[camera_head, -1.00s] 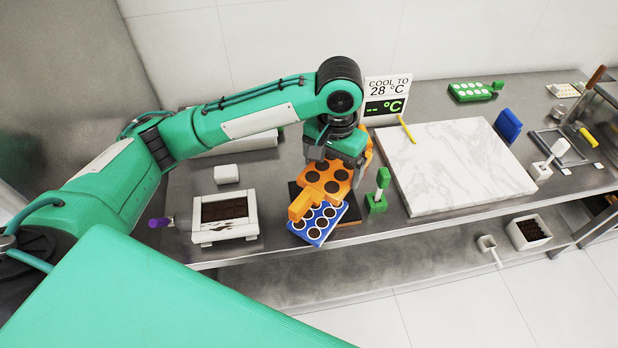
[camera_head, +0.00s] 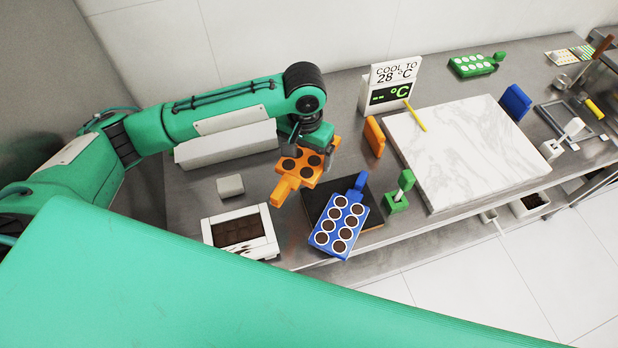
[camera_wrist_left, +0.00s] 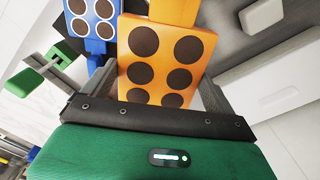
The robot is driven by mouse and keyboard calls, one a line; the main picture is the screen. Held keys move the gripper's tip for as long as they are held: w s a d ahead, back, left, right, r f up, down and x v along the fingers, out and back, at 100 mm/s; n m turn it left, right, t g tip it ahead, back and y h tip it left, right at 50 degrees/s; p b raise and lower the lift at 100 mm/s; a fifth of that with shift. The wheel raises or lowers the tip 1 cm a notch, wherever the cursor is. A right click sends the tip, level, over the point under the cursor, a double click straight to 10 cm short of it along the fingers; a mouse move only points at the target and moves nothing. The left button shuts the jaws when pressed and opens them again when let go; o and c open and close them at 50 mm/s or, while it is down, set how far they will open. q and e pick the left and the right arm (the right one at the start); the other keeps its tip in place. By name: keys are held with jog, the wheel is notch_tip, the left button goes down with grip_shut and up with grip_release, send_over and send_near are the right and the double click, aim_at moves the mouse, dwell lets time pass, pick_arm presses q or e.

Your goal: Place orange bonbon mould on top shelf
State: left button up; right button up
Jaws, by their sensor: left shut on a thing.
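The orange bonbon mould (camera_head: 303,168) has dark round fillings and a handle (camera_head: 284,192) pointing toward the front left. My left gripper (camera_head: 314,152) is shut on its far end and holds it over the bench, left of the blue mould. In the left wrist view, the orange mould (camera_wrist_left: 165,62) sits between the fingers of the left gripper (camera_wrist_left: 165,92), its dark-filled face showing. No top shelf can be made out in these views. My right gripper is not in view.
A blue mould (camera_head: 342,228) lies partly on a dark board (camera_head: 316,196). A green tool (camera_head: 398,198), an orange scraper (camera_head: 374,137) and a marble slab (camera_head: 460,150) lie to the right. A white chocolate tank (camera_head: 262,246) stands front left. A temperature sign (camera_head: 389,84) stands behind.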

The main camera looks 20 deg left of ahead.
pick_arm(q)
jog(key=p, duration=0.1)
send_over(306, 188)
notch_tip(306, 188, down, 7)
jog(key=shift+a, duration=0.1)
notch_tip(306, 188, down, 5)
jog(key=shift+r+p, duration=0.15)
jog(key=shift+p, duration=0.4)
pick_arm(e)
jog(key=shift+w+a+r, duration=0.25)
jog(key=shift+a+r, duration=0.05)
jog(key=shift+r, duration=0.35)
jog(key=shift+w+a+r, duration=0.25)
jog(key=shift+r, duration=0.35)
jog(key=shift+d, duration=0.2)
pick_arm(q)
jog(key=o, duration=0.9)
jog(key=shift+f, duration=0.2)
jog(key=shift+c, duration=0.2)
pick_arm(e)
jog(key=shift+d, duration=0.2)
